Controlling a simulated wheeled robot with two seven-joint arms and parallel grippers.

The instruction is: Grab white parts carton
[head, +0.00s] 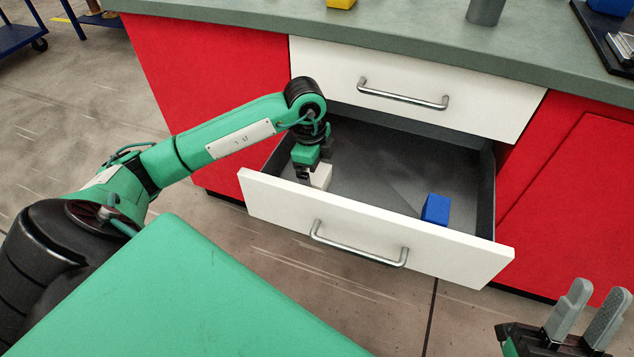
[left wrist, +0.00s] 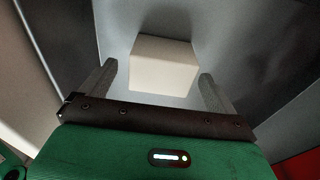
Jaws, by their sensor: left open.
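The white parts carton (head: 321,176) sits in the open lower drawer, near its left end and close to the front panel. It also shows in the left wrist view (left wrist: 163,66), lying ahead of and between the two fingers. My left gripper (head: 312,172) reaches down into the drawer at the carton; in the left wrist view its fingers (left wrist: 160,82) are apart, one on each side of the carton's near part, with gaps visible. My right gripper (head: 587,312) is at the bottom right of the head view, fingers apart and empty, away from the drawer.
A blue block (head: 436,209) lies in the drawer's right part. The drawer's white front panel (head: 290,208) and side walls surround the carton. The upper drawer (head: 400,85) is shut above. The worktop (head: 400,33) holds a grey cup (head: 485,11) and a yellow block (head: 341,3).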

